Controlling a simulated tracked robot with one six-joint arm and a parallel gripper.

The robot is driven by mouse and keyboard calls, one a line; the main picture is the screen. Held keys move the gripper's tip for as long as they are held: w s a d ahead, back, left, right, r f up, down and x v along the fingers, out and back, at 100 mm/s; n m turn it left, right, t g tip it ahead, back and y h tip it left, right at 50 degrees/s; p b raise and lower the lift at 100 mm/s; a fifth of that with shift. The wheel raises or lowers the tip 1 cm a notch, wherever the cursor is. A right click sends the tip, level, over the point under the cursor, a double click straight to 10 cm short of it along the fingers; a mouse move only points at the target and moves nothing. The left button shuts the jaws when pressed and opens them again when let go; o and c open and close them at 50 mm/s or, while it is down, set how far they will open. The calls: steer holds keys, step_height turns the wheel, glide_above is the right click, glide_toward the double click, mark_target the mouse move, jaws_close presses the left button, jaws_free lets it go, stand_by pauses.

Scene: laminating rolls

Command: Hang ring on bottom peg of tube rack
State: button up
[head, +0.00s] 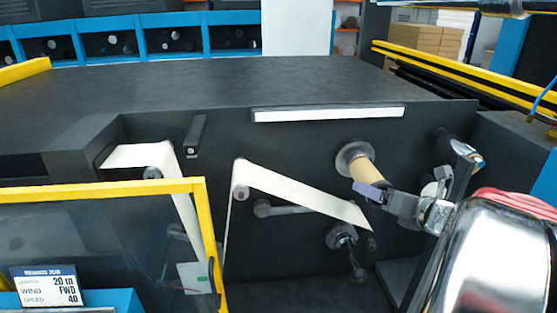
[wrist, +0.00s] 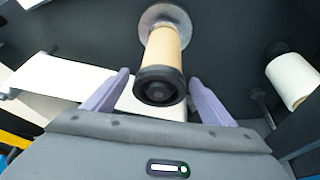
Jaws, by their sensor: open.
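My gripper (head: 368,190) is open, with lilac fingers. In the wrist view its two fingers (wrist: 160,78) are spread on either side of a black ring-like end piece (wrist: 158,87). This piece sits at the near end of a tan cardboard tube (wrist: 166,47). The tube also shows in the head view (head: 366,171), sticking out of a grey round flange (head: 348,155) on the dark machine face. I cannot tell whether the black piece is the task's ring. No finger clearly touches it. I cannot make out a tube rack or its bottom peg in either view.
A white web (head: 300,192) slants across rollers left of my gripper. A dark spindle (head: 345,242) projects below the tube. A white roll (wrist: 293,79) is at the right in the wrist view. A yellow-framed clear guard (head: 207,240) stands at the lower left.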

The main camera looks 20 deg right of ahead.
steer(key=shift+x, duration=1.65)
steer(key=shift+c, duration=0.3)
steer(key=c, duration=1.1)
